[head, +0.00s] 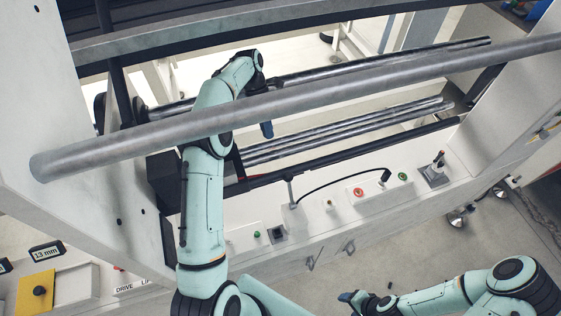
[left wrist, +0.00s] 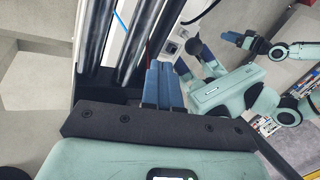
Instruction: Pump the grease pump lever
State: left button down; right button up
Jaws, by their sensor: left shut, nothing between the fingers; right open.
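I cannot tell for certain which part is the grease pump lever. On the white front panel, a thin black curved rod or hose (head: 335,184) runs from a small grey upright to a black end piece (head: 385,176). A short stick lever (head: 438,160) stands on a grey square base at the panel's right. My left gripper (head: 267,129) is shut and empty among the rollers, above and behind the panel, apart from these parts. Its blue fingers (left wrist: 163,85) lie together in the left wrist view. My right gripper (head: 353,298) is open and empty, low in front of the panel.
A thick grey bar (head: 300,100) crosses in front of my left arm. Several metal rollers (head: 350,130) lie behind the panel. The panel also carries a red button (head: 358,192) and a green button (head: 402,176). The floor in front of the machine is mostly clear.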

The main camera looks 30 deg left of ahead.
pick_arm(q)
jog(key=shift+f, duration=0.1)
jog(key=s+d+f+b, duration=0.1)
jog(key=d+f, duration=0.1)
jog(key=s+d+f+b, duration=0.1)
jog(key=d+f, duration=0.1)
jog(key=f, duration=0.1)
jog(key=s+d+f+b, duration=0.1)
jog(key=d+f+b, duration=0.1)
jog(key=f, duration=0.1)
jog(key=shift+s+f, duration=0.2)
jog(key=shift+s, duration=0.1)
jog(key=shift+s+d+r, duration=0.2)
jog(key=shift+s+d, duration=0.05)
jog(key=shift+d, duration=0.35)
pick_arm(e)
jog(key=s+f, duration=0.5)
jog(key=shift+s+f+g, duration=0.15)
jog(key=shift+f+g, duration=0.05)
jog(key=shift+g, duration=0.2)
pick_arm(q)
jog(key=shift+a, duration=0.1)
pick_arm(e)
jog(key=shift+d, duration=0.1)
